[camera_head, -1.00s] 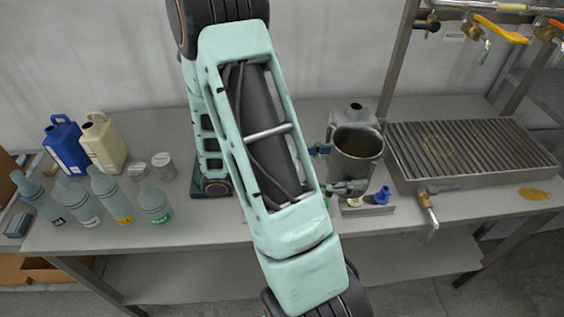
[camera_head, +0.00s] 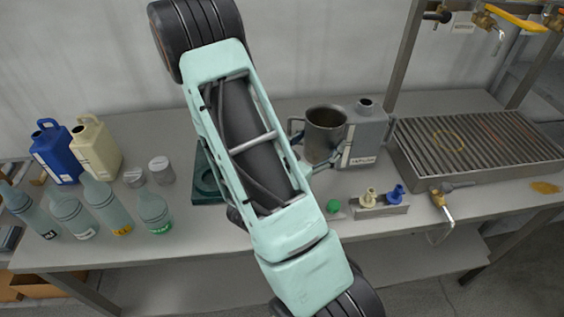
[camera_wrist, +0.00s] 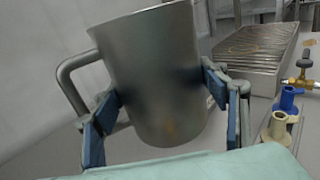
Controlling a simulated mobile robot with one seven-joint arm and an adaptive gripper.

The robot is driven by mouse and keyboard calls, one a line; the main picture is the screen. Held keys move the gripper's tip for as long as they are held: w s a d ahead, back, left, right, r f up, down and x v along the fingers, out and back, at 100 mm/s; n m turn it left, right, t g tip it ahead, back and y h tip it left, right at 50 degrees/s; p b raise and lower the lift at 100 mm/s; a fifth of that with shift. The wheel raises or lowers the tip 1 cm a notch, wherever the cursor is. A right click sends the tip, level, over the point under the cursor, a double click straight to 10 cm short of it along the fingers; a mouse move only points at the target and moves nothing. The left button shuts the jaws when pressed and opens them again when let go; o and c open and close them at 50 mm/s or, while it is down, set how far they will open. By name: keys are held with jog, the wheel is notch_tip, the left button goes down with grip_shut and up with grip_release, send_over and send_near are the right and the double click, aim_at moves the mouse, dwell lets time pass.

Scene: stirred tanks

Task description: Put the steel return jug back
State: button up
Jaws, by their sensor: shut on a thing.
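The steel return jug (camera_head: 325,137) is a grey metal jug with a side handle. In the head view it is left of the grey can, with its base partly behind my gripper. My gripper (camera_head: 311,148) is shut on it. In the wrist view the jug (camera_wrist: 155,75) is between the blue finger pads of my gripper (camera_wrist: 160,110), its handle to the left and its body slightly tilted in the picture. The gap between its base and the bench is not clear. A dark green mat (camera_head: 203,187) with a round mark is partly hidden by my arm.
A grey labelled can (camera_head: 368,137) stands just right of the jug. A slatted drain tray (camera_head: 480,145) is further right, and a small holder (camera_head: 380,211) with cream and blue fittings is in front. Several bottles, a blue jerrycan (camera_head: 58,155) and a cream jerrycan (camera_head: 97,150) stand left.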

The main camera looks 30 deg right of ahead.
aim_at(304, 146)
jog(key=shift+w+a+f+b, duration=0.3)
jog(key=shift+w+f+b, duration=0.4)
jog(key=shift+b, duration=1.05)
jog(key=shift+w+a+f+b, duration=0.35)
jog(key=shift+w+b, duration=0.55)
jog(key=shift+b, duration=0.85)
jog(key=shift+w+a+f+b, duration=0.5)
jog(key=shift+w+f+b, duration=0.6)
jog(key=shift+w+f, duration=0.5)
jog(key=shift+w+a+f+b, duration=0.5)
jog(key=shift+w+f+b, duration=0.7)
jog(key=shift+f, duration=0.6)
jog(key=shift+w+a+f+b, duration=0.5)
jog(key=shift+w+f+b, duration=0.5)
jog(key=shift+w+f, duration=0.65)
jog(key=shift+s, duration=0.1)
jog(key=shift+f, duration=0.2)
jog(key=o, duration=1.2)
jog(key=shift+f, duration=0.1)
jog(key=shift+c, duration=0.2)
jog(key=o, duration=0.4)
jog(key=shift+o, duration=0.2)
